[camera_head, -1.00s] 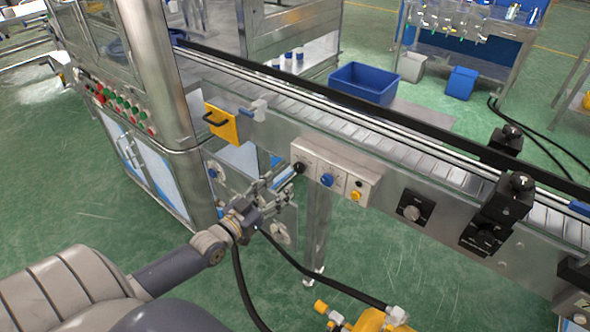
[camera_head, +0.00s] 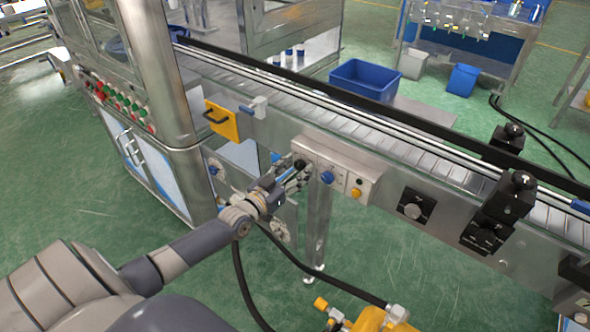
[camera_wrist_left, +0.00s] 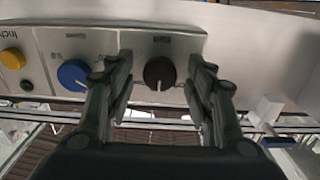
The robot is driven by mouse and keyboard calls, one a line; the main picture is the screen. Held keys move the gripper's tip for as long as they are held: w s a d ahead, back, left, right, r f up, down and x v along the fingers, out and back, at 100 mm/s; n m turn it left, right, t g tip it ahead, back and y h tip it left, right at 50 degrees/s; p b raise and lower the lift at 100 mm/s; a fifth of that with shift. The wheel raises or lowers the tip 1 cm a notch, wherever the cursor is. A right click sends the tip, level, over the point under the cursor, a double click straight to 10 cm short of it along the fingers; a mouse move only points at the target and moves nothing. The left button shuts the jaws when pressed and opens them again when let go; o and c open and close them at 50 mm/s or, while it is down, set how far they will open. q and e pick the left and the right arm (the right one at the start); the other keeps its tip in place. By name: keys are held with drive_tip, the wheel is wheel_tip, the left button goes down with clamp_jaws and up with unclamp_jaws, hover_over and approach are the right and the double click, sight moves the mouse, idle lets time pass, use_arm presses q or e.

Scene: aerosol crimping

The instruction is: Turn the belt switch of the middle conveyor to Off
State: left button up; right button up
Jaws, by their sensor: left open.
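The middle conveyor (camera_head: 390,147) runs from the upper left to the right, with a metal switch box (camera_head: 338,173) on its near side. The box carries a black knob (camera_head: 299,164) at its left end, a blue knob (camera_head: 327,177) and a yellow button (camera_head: 355,192). My left gripper (camera_head: 290,172) is open at the black knob. In the left wrist view, the black knob (camera_wrist_left: 159,73) shows between the two open fingers, its white mark pointing down in the picture. The fingers appear apart from the knob. The labels are too small to read. My right gripper is out of view.
In the left wrist view the blue knob (camera_wrist_left: 73,74) lies just left of the left finger. A yellow plate with a black handle (camera_head: 221,121) is on the conveyor side, left of the box. A hose (camera_head: 240,290) hangs below.

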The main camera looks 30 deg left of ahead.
use_arm(q)
drive_tip(key=c, duration=1.1)
drive_tip(key=shift+o, duration=0.2)
drive_tip(key=shift+n, duration=0.9)
drive_tip(key=shift+f+n, duration=0.1)
drive_tip(key=shift+n, duration=1.1)
drive_tip(key=n+b, duration=0.1)
drive_tip(key=n, duration=0.4)
drive_tip(key=shift+n, duration=0.3)
